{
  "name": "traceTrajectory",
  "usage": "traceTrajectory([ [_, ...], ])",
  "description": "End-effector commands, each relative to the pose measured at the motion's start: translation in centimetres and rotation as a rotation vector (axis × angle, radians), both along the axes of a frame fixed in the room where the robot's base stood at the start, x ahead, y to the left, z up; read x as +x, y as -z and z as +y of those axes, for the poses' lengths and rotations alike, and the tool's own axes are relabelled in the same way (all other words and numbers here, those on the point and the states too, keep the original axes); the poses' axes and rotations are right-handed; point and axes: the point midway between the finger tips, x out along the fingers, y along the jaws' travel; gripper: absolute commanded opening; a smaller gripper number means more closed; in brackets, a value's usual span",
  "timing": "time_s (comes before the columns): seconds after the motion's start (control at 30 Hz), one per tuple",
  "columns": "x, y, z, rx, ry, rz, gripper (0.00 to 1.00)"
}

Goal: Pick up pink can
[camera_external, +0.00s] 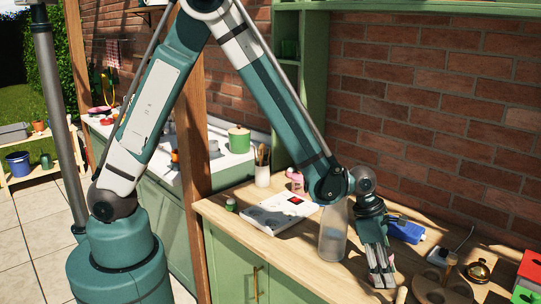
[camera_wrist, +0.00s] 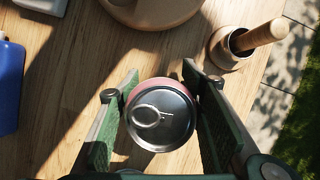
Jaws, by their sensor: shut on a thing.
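The pink can (camera_wrist: 162,118) has a silver lid with a pull tab, and a strip of its pink side shows at the top edge in the wrist view. My gripper (camera_wrist: 160,108) is shut on it, with one green-padded finger on each side. In the external view my gripper (camera_external: 382,278) points down at the front right part of the wooden counter (camera_external: 285,262). The can is mostly hidden behind the fingers there. I cannot tell whether its base touches the counter.
A clear cylinder (camera_external: 333,238) stands just left of my gripper. A blue object (camera_external: 406,231) lies behind it. A mortar with a pestle (camera_wrist: 232,45) is near the counter edge. A round wooden piece (camera_wrist: 150,10) lies beyond the can.

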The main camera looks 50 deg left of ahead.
Motion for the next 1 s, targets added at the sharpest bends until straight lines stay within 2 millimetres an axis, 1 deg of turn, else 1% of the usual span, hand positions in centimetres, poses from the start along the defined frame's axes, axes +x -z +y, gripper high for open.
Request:
traceTrajectory([
  [0.27, 0.0, -0.5, 0.0, 0.0, 0.0, 0.0, 0.2],
  [0.47, 0.0, -1.9, 0.0, 0.0, 0.0, 0.0, 0.2],
  [1.0, 0.0, -8.4, 0.0, 0.0, 0.0, 0.0, 0.2],
])
